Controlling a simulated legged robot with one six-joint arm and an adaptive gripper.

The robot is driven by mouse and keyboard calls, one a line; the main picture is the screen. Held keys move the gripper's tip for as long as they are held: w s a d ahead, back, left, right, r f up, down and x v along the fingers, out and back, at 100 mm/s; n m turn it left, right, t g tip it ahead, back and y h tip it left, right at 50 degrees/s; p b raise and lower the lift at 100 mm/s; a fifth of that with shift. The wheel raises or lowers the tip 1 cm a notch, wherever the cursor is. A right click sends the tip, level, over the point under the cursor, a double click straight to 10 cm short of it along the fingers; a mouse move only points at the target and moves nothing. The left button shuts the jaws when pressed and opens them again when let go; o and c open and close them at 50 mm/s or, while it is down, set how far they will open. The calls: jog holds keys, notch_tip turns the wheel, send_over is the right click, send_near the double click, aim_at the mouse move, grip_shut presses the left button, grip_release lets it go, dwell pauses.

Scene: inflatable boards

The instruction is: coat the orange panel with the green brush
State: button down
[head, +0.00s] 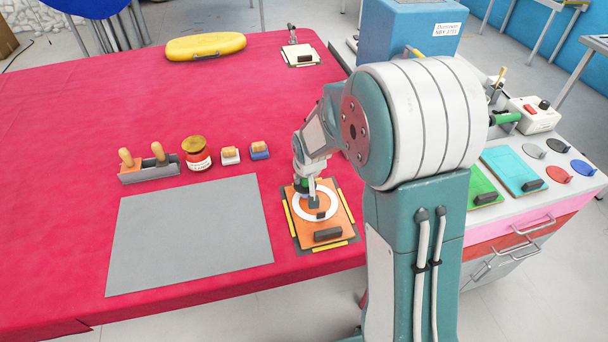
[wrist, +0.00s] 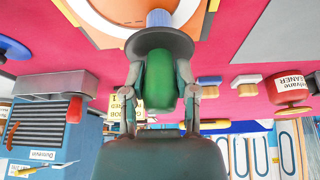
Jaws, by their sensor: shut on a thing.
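The orange panel (head: 336,215) lies on the red table below my arm, with a white ring on its face and a dark block near its front edge. The green brush (wrist: 159,80) has a green handle, a dark round collar and pale blue bristles. My gripper (wrist: 158,92) is shut on its handle. The bristle end meets the panel (wrist: 100,20) in the wrist view; firm contact is hard to tell. In the head view my gripper (head: 304,182) is over the panel's back left part, and my arm partly covers the brush.
A grey mat (head: 190,235) lies left of the panel. Behind it are a grey holder (head: 150,174) with wooden-handled tools, a red jar (head: 198,158) and two small blocks. A yellow case (head: 206,46) lies farther back. A cart (head: 545,205) with coloured plates stands at right.

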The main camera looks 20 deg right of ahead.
jog(key=shift+s+f, duration=0.1)
jog(key=shift+s, duration=4.3)
jog(key=shift+d+f, duration=0.1)
jog(key=shift+d, duration=0.6)
jog(key=shift+w, duration=4.9)
jog(key=shift+s+d, duration=0.1)
jog(key=shift+d, duration=0.6)
jog(key=shift+s+f, duration=0.15)
jog(key=shift+s, duration=1.6)
jog(key=shift+s+r, duration=0.15)
jog(key=shift+s, duration=1.4)
jog(key=shift+s+r, duration=0.1)
jog(key=shift+s, duration=1.4)
jog(key=shift+d+f, duration=0.1)
jog(key=shift+d, duration=0.6)
jog(key=shift+w+f, duration=0.1)
jog(key=shift+w, duration=4.75)
